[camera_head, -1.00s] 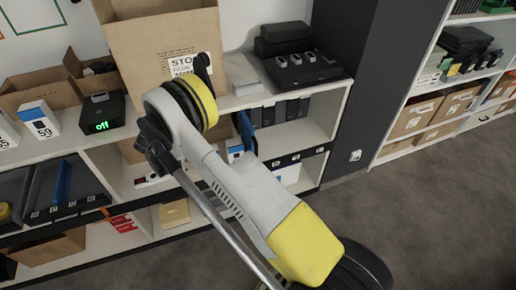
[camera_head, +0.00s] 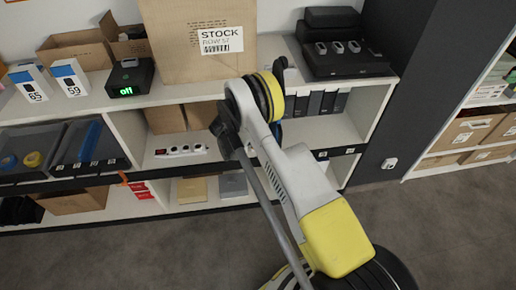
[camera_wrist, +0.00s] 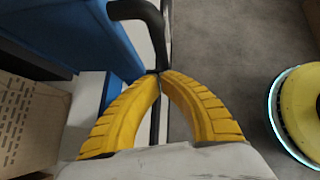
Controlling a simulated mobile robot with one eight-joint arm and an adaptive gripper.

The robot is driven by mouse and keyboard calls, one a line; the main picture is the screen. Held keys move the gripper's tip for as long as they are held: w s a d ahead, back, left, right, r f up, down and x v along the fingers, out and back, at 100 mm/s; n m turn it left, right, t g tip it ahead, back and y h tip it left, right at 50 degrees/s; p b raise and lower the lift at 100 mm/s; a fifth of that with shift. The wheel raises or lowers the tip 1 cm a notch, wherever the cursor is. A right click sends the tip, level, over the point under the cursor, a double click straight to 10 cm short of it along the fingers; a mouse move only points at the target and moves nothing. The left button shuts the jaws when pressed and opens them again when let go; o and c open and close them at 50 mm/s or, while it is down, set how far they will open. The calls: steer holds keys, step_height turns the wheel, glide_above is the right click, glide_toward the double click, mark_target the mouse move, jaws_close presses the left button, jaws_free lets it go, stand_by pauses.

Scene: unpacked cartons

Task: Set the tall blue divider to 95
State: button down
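In the wrist view, a large blue panel (camera_wrist: 84,30) fills the upper left; its ends are out of frame. A blue upright piece (camera_head: 277,131) shows beside the dark binders in the head view, mostly covered by my arm. I cannot tell if both are the tall blue divider. A black bent bar (camera_wrist: 142,9) runs from near the panel down to my gripper (camera_wrist: 159,75). In the head view my arm hides the fingers.
White boxes marked 65 (camera_head: 32,83) and 59 (camera_head: 71,78) and a black box reading "off" (camera_head: 130,82) stand on the shelf top. A stock carton (camera_head: 198,42) and a black case (camera_head: 341,52) are further right. The floor (camera_head: 440,220) in front is clear.

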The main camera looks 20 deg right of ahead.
steer(key=shift+s+d, duration=0.1)
steer(key=shift+d, duration=0.8)
steer(key=shift+d, duration=0.15)
steer(key=s+d, duration=0.3)
steer(key=d, duration=0.9)
steer(key=s+d, duration=0.4)
steer(key=d, duration=0.8)
steer(key=s+d, duration=0.3)
steer(key=d, duration=0.9)
steer(key=shift+s+d, duration=0.3)
steer(key=shift+a, duration=0.15)
